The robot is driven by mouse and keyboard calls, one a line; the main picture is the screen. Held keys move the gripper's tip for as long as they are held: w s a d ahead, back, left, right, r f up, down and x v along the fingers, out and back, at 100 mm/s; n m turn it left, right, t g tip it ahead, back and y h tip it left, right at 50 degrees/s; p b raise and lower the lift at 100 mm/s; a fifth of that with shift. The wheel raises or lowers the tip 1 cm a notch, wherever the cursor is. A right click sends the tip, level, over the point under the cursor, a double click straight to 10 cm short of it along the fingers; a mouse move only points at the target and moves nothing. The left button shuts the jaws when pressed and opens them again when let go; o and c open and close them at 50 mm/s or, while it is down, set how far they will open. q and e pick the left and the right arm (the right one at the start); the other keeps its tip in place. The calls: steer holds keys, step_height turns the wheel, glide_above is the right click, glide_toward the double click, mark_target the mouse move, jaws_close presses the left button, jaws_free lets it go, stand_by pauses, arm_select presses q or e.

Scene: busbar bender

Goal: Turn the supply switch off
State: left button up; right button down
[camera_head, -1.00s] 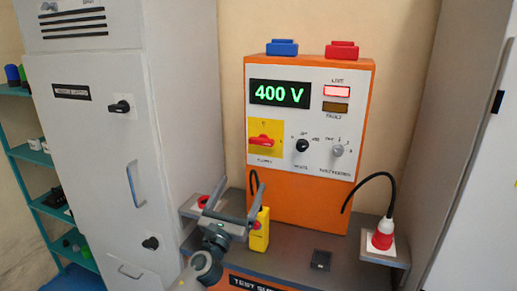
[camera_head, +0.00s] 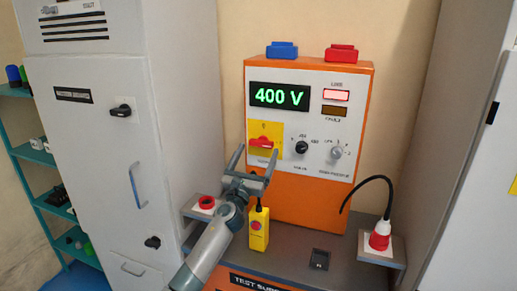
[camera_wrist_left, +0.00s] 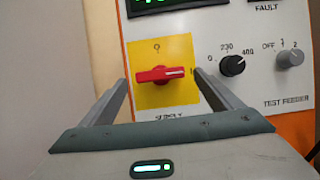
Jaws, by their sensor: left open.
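The supply switch is a red rotary handle (camera_head: 261,143) on a yellow plate (camera_head: 256,129), on the front of an orange and white test unit (camera_head: 318,131). In the left wrist view the red handle (camera_wrist_left: 162,74) lies horizontal, with its marked end to the right. My left gripper (camera_head: 256,163) is open and empty, just in front of and below the switch. In the left wrist view its two fingers (camera_wrist_left: 160,92) stand on either side of the yellow plate, apart from the handle. My right gripper is not in view.
The display (camera_head: 279,95) reads 400 V and the upper lamp (camera_head: 336,95) is lit. A black knob (camera_head: 302,147) and grey knob (camera_head: 337,153) sit right of the switch. A grey cabinet (camera_head: 105,185) stands left.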

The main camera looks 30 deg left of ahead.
arm_select(q)
steer(key=shift+x, duration=1)
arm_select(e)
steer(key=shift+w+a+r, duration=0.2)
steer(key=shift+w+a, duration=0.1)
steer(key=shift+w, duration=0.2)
arm_select(q)
steer(key=shift+c, duration=0.3)
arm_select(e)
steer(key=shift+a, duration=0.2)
arm_select(q)
steer(key=c, duration=1)
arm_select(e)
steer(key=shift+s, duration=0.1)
